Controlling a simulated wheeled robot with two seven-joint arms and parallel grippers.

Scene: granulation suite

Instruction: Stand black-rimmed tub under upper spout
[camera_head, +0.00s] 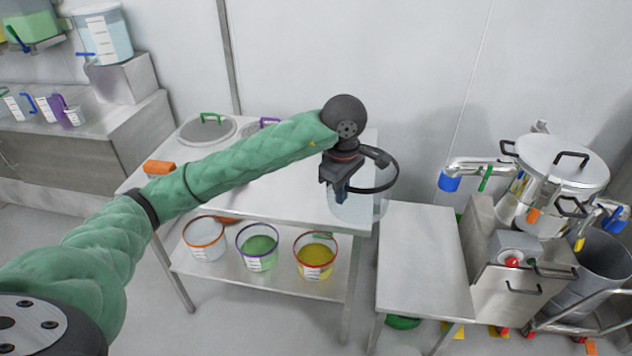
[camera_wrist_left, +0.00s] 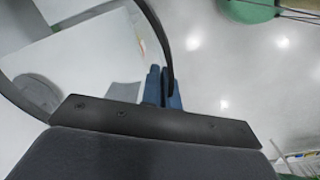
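The black-rimmed tub (camera_head: 368,208) is clear, looks empty and hangs roughly upright from my left gripper (camera_head: 342,192), in front of the white table's right end. The blue fingers of the left gripper (camera_wrist_left: 164,88) are closed on the tub's rim (camera_wrist_left: 157,32) in the left wrist view. A metal spout with a blue end (camera_head: 449,182) sticks out left from the steel machine (camera_head: 562,165), to the right of the tub. Another blue-ended spout (camera_head: 614,219) is on the machine's right, lower in the picture. My right gripper is not in view.
A bare steel side table (camera_head: 420,245) stands below the left spout. The white table (camera_head: 270,180) holds a round lid (camera_head: 208,130); its lower shelf carries orange- (camera_head: 204,240), purple- (camera_head: 257,248) and red-rimmed (camera_head: 316,256) tubs. A grey bin (camera_head: 600,268) stands at right.

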